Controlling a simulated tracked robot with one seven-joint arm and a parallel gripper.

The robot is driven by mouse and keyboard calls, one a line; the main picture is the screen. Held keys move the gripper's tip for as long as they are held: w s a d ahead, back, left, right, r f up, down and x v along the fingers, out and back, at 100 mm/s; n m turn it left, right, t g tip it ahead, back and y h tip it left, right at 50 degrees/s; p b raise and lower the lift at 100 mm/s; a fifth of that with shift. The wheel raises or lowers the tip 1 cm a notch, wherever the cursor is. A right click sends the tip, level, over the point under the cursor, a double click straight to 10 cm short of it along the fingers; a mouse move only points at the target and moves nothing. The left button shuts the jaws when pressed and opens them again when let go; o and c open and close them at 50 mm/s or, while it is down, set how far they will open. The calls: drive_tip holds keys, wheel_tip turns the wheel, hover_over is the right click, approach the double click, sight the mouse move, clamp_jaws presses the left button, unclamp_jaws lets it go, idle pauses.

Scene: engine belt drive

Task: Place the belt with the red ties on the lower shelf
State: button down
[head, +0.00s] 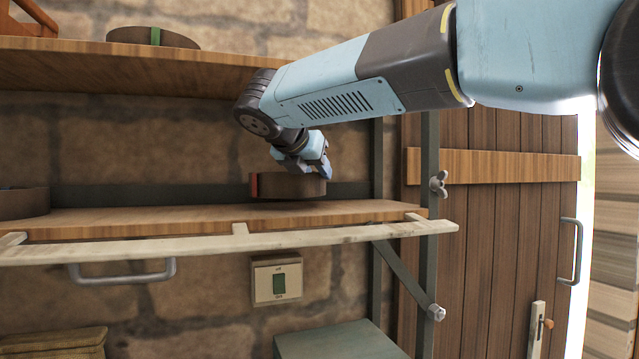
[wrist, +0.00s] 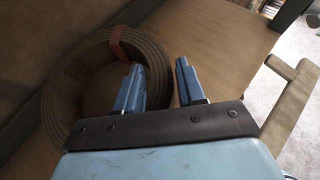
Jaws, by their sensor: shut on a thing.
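The brown coiled belt with a red tie (head: 290,187) is at the right part of the lower shelf (head: 200,219) in the head view. It is level, at or just above the boards; I cannot tell whether it touches them. In the wrist view the belt (wrist: 60,95) shows as a ring with its red tie (wrist: 118,42) on the far side. My gripper (head: 310,172) comes down onto the belt's right side. In the wrist view my gripper (wrist: 160,85) has one finger inside the ring and one outside, shut on its wall.
Another dark belt (head: 22,203) lies at the left of the lower shelf. A belt with a green tie (head: 155,37) lies on the upper shelf (head: 140,68). A pale rail (head: 180,248) runs along the lower shelf's front. Metal uprights stand at the right. The shelf middle is clear.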

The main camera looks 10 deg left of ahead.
drive_tip(key=shift+f, duration=1.35)
drive_tip(key=c, duration=0.7)
unclamp_jaws()
drive_tip(key=shift+o, duration=0.2)
drive_tip(key=shift+s+r, duration=0.1)
drive_tip(key=v, duration=1.1)
drive_tip(key=shift+s+r, duration=0.15)
drive_tip(key=shift+s, duration=0.2)
drive_tip(key=shift+a, duration=0.15)
